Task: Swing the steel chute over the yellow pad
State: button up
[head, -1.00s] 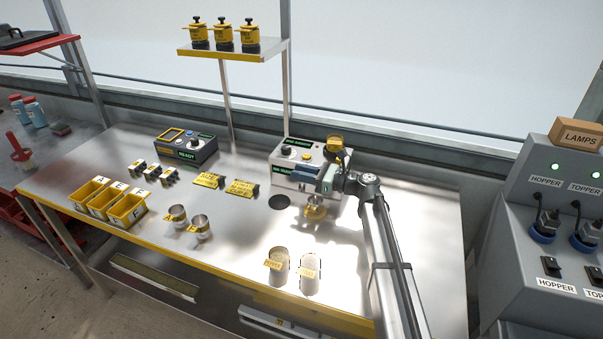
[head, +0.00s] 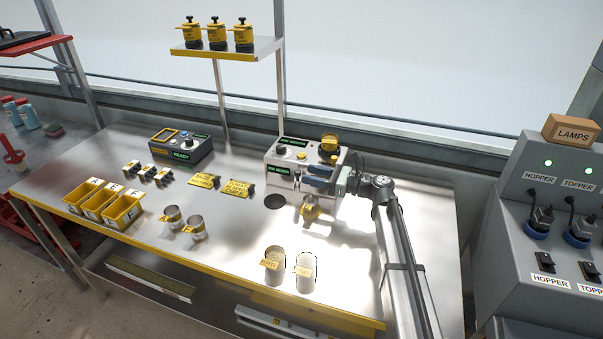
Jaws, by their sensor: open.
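My gripper (head: 316,181) is open in front of the grey-white seeder machine (head: 283,167) at the back right of the steel bench. Its blue-grey fingers point left. Just below them is a small yellow piece (head: 311,211) at the machine's foot, which may be the yellow pad. A small bright metal part shows between it and the fingers; I cannot tell whether this is the steel chute, as the gripper covers part of this spot. I cannot tell whether the fingers touch anything.
A dark round spot (head: 275,201) lies left of the yellow piece. The bench between is clear.

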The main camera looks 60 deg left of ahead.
jog(key=v, duration=0.8)
jog(key=shift+w+d, duration=0.15)
jog(key=shift+d, duration=0.05)
